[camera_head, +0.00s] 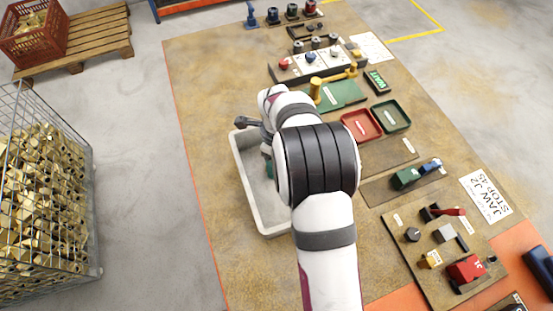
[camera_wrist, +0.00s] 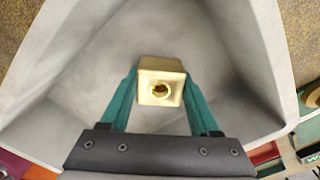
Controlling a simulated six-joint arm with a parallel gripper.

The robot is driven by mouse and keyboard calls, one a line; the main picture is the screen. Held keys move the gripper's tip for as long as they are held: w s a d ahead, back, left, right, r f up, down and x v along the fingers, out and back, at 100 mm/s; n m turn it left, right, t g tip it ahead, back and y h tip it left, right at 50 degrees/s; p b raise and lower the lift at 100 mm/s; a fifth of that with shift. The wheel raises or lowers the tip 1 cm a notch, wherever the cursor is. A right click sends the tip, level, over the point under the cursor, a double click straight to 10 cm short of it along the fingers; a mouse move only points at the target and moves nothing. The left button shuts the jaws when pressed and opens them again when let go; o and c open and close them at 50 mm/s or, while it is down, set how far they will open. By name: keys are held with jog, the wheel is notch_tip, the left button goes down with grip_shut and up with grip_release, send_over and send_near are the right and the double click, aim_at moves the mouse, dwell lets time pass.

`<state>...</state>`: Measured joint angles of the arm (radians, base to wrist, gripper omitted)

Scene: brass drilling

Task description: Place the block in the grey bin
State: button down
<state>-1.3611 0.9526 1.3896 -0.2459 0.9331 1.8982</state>
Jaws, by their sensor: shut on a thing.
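In the wrist view my gripper (camera_wrist: 160,98) has its two green fingers shut on a brass block (camera_wrist: 161,72) with a round hole in its face. The block is over the inside of the grey bin (camera_wrist: 75,55), whose walls surround it on the sides. I cannot tell whether the block touches the bin floor. In the head view the grey bin (camera_head: 274,227) stands on the table at the left of my arm, partly hidden by it. My gripper and the block are mostly hidden behind my arm there.
Right of my arm are a red tray (camera_head: 361,125), a dark green tray (camera_head: 391,115) and a green board with a yellow lever (camera_head: 340,93). A fixture board (camera_head: 440,250) is at the front right. A wire cage of brass parts (camera_head: 45,200) stands on the floor at left.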

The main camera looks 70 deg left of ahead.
jog(key=shift+c, duration=0.6)
grip_release()
jog(key=shift+f, duration=0.1)
notch_tip(320, 180, up, 12)
jog(key=w+d+r, duration=0.7)
jog(key=w+d, duration=0.4)
jog(key=d, duration=0.2)
jog(key=w+d+r+n+y, duration=0.1)
jog(key=d+r, duration=0.1)
jog(key=d, duration=0.9)
jog(key=d+r+n, duration=0.1)
jog(key=d+r, duration=0.2)
jog(key=d, duration=0.7)
jog(key=s+d+f+n, duration=0.1)
jog(key=s+d+f, duration=0.2)
jog(key=s+d, duration=0.6)
jog(key=shift+d+y, duration=0.4)
jog(key=shift+d, duration=0.05)
jog(key=shift+s, duration=0.1)
